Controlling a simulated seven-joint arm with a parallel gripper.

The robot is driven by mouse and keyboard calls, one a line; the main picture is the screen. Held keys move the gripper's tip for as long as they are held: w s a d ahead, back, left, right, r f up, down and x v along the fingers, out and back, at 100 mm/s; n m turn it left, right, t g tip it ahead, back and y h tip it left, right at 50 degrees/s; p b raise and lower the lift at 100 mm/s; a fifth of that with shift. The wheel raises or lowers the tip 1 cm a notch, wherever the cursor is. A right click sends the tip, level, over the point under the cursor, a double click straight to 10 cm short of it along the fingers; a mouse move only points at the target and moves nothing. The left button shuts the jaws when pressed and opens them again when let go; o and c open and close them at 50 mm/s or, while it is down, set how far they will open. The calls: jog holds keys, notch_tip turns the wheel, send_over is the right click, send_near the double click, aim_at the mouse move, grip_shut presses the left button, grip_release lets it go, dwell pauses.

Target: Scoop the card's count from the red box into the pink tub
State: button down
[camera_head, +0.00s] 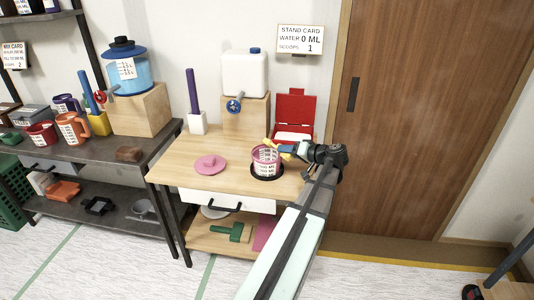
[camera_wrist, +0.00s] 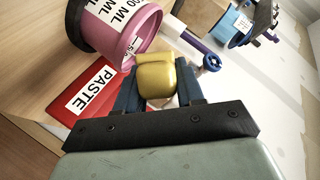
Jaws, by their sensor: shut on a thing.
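The wall card (camera_head: 300,40) reads water 0 ML, scoops 1. The red box (camera_head: 296,106) stands open at the back right of the wooden stand, with white contents showing; its PASTE label shows in the wrist view (camera_wrist: 88,92). The pink tub (camera_head: 266,162) sits on a round black base in front of it; its side also fills the upper left of the wrist view (camera_wrist: 136,26). My gripper (camera_head: 286,149) is shut on a yellow scoop (camera_wrist: 156,80), at the tub's right rim. The scoop's yellow end (camera_head: 271,143) shows by the tub's top; its load is hidden.
A white water tank (camera_head: 244,72) with a blue tap stands on a wooden block behind the tub. A pink lid (camera_head: 210,165) lies at left, and a purple stick (camera_head: 191,90) stands in a white holder. A dark shelf of tools is further left.

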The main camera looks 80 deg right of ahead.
jog(key=m, duration=0.1)
jog(key=m+t, duration=0.2)
jog(key=m, duration=0.1)
jog(key=shift+s+d+f, duration=0.3)
jog(key=shift+f, duration=0.05)
jog(key=m, duration=0.1)
jog(key=m+t, duration=0.1)
jog(key=m, duration=0.2)
jog(key=shift+w+a+f+m+h, duration=0.1)
jog(key=shift+a+f+m+h, duration=0.1)
jog(key=shift+f+m+h, duration=0.15)
jog(key=m, duration=0.2)
jog(key=m+t+h, duration=0.1)
jog(key=m, duration=0.1)
jog(key=m+h, duration=0.1)
jog(key=m, duration=0.1)
jog(key=shift+a+f+m+t, duration=0.1)
jog(key=shift+f+m+t, duration=0.15)
jog(key=shift+f+t, duration=0.1)
